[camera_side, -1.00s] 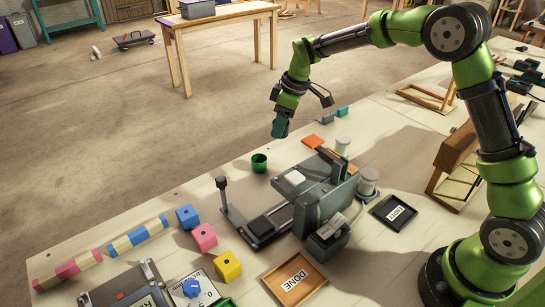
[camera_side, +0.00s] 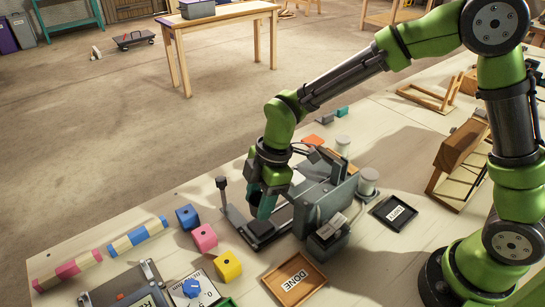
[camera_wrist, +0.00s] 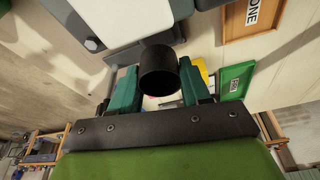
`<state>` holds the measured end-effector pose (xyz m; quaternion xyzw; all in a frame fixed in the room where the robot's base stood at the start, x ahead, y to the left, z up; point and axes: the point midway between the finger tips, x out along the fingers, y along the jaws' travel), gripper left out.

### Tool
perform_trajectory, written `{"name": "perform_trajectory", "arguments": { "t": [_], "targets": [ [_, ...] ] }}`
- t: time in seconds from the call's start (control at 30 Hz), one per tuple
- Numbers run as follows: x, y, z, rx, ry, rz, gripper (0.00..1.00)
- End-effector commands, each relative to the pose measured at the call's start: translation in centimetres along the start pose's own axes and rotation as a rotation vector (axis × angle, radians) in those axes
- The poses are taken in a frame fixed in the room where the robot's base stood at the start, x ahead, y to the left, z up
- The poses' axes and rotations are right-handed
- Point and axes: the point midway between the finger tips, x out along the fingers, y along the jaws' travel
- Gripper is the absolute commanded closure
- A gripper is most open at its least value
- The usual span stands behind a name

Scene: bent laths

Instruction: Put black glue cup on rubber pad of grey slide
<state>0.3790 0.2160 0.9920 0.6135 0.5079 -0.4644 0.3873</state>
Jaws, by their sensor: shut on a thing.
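The black glue cup (camera_wrist: 158,70) is between the two teal fingers of my gripper (camera_wrist: 153,88) in the wrist view. My gripper is shut on it. In the side view my gripper (camera_side: 265,207) points down over the front part of the grey slide (camera_side: 285,215). The dark rubber pad (camera_side: 260,229) lies just below and in front of the fingers. The cup is hard to make out in the side view, so I cannot tell whether it touches the pad.
A grey upright housing (camera_side: 318,205) stands right of the slide, and a thin dark post (camera_side: 222,190) stands left of it. Blue (camera_side: 187,217), pink (camera_side: 204,237) and yellow (camera_side: 227,265) blocks lie at the front left. The DONE tray (camera_side: 275,280) is in front.

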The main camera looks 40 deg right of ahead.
Motion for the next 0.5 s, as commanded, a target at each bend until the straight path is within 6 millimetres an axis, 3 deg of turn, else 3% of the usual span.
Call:
{"name": "perform_trajectory", "arguments": {
  "t": [0.3,0.5],
  "targets": [
    [3.7,0.0,1.1,0.003,-0.001,-0.002,0.81],
    [4.4,0.0,1.2,0.003,0.000,0.001,0.81]
  ]
}}
